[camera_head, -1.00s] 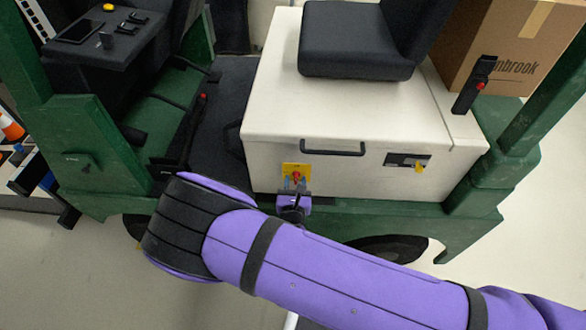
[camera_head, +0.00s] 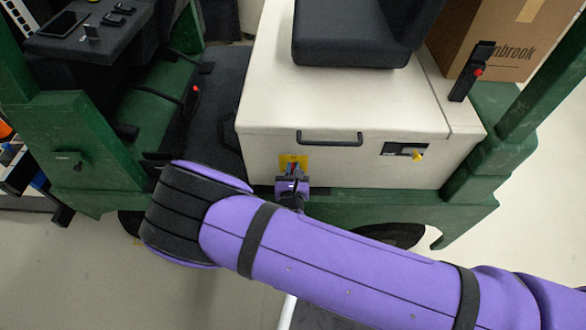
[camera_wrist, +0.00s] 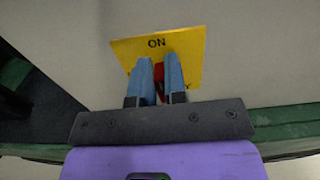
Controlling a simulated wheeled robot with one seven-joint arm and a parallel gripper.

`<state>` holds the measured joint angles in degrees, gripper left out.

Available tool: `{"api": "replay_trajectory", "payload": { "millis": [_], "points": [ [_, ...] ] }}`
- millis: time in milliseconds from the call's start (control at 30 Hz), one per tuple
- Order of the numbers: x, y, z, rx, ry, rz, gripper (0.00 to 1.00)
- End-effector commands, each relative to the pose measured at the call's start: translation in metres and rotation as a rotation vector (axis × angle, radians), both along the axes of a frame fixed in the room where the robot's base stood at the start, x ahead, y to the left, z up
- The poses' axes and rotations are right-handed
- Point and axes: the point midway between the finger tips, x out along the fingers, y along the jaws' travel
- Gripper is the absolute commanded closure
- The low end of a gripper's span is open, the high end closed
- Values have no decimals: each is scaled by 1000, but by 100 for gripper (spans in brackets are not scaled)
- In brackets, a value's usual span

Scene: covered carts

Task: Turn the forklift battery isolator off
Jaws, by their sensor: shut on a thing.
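The battery isolator is a red handle (camera_wrist: 160,80) on a yellow plate (camera_wrist: 191,50) marked "ON" at its top. The yellow plate (camera_head: 299,158) also shows in the head view, on the cream front of the forklift's seat box (camera_head: 290,100). My gripper (camera_wrist: 160,72) has its two blue fingers on either side of the red handle, shut on it. In the head view, my gripper (camera_head: 292,172) is in front of the plate and covers its lower part. The fingers hide most of the handle and the plate's lower lettering.
A black grab handle (camera_head: 330,140) sits just above the plate. A dark panel with a yellow key (camera_head: 417,155) is to the right. The green chassis (camera_head: 350,206) runs below. A black seat (camera_head: 350,40) and a cardboard box (camera_head: 505,45) stand above.

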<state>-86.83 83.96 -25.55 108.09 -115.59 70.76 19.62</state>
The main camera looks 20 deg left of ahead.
Motion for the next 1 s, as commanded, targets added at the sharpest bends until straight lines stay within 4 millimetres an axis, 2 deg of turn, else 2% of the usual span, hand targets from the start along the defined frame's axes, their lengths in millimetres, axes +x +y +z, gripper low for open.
{"api": "replay_trajectory", "payload": {
  "millis": [367, 1000],
  "points": [
    [-1, 4, -1, -183, -43, 1, 100],
    [-4, 12, -6, -770, -184, 2, 100]
  ]
}}
